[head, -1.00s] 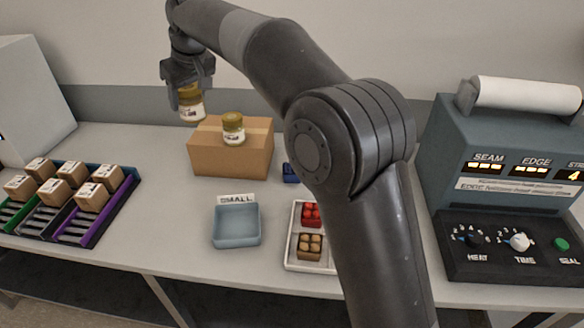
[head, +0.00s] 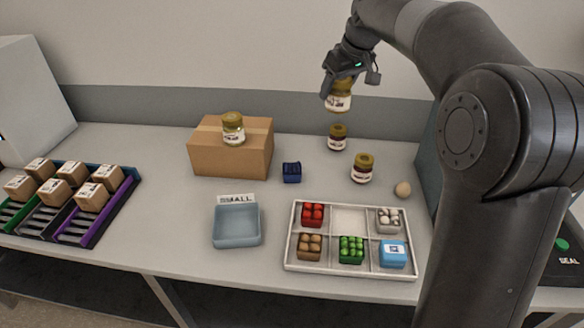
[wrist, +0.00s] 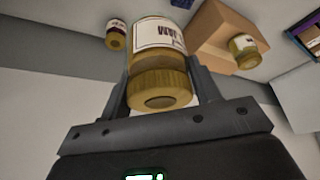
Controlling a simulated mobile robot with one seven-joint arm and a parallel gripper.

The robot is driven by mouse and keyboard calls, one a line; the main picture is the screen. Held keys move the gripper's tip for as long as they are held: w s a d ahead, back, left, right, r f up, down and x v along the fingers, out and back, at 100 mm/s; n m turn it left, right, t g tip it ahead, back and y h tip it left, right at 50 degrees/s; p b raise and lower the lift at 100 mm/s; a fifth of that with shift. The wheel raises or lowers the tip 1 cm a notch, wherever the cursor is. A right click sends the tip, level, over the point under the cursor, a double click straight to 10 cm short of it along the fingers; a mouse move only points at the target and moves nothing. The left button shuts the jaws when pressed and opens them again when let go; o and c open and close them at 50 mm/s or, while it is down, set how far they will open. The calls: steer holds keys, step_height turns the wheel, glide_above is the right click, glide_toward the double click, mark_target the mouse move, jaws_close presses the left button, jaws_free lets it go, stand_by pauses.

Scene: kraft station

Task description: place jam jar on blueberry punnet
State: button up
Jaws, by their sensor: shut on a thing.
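My gripper (head: 340,88) is shut on a jam jar (head: 339,102) with a gold lid and a white label. It holds the jar upright in the air above the back of the table, right of the carton. In the wrist view the held jam jar (wrist: 158,65) sits between the fingers, lid nearest the camera. The blueberry punnet (head: 291,172) is a small dark blue box on the table, right of the carton and lower left of the held jar. My gripper and jar are apart from it.
A carton (head: 205,158) bears another jar (head: 233,135). Two dark jars (head: 337,138) (head: 362,170) and an egg-like thing (head: 403,189) stand on the right. A divided tray (head: 288,262), an empty blue tray (head: 237,240) and a crate of small boxes (head: 118,205) lie in front.

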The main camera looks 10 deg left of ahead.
step_height(320, 180, down, 11)
glide_above(291, 166)
step_height(291, 166, down, 7)
steer(key=shift+a+f, duration=0.1)
steer(key=shift+f, duration=1.8)
steer(key=shift+f, duration=0.15)
steer(key=o, duration=1.2)
steer(key=shift+o, duration=0.2)
